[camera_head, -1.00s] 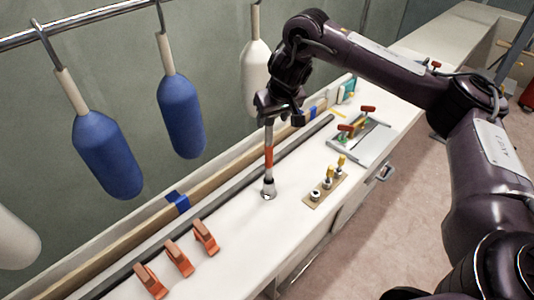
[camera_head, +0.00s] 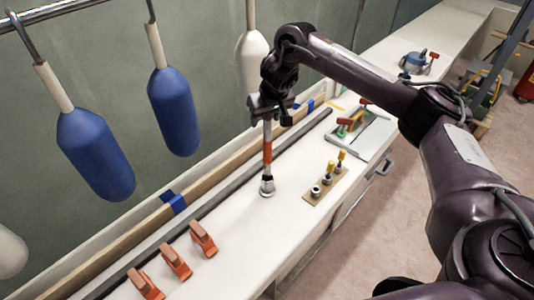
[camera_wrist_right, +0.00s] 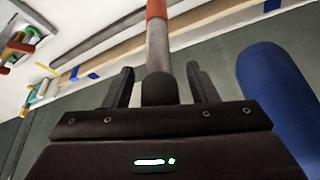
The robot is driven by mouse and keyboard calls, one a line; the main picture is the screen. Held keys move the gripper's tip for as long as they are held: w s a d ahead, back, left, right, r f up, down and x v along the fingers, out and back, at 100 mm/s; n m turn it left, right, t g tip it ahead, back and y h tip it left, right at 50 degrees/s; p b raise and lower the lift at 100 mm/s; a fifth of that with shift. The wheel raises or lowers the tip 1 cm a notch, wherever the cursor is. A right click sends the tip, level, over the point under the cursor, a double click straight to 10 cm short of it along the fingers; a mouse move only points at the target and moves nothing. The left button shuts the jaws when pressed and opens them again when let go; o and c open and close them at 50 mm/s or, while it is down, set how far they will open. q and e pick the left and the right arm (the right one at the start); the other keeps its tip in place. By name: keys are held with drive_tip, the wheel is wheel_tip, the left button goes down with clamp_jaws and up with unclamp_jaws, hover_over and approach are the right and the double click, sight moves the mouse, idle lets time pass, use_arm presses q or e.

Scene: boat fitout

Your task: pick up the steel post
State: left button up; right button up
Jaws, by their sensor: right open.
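The steel post (camera_head: 267,155) stands upright on the white bench, grey with an orange-red band and a round flange at its foot. In the right wrist view the post (camera_wrist_right: 158,46) runs up between the two dark fingers, with visible gaps on both sides. My right gripper (camera_head: 268,112) is at the top of the post, and its open fingers (camera_wrist_right: 160,80) stand on either side of it. The gripper hides the post's top end in the head view. My left gripper is not in view.
Several orange clamps (camera_head: 203,238) lie on the near bench. A wooden board with yellow-topped fittings (camera_head: 325,187) lies right of the post, and a tray (camera_head: 372,140) sits behind it. Blue fenders (camera_head: 95,155) hang from a rail at the left. Long strips run along the bench's wall side.

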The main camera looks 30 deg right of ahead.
drive_tip(key=shift+s+r, duration=0.15)
drive_tip(key=shift+c, duration=0.5)
clamp_jaws()
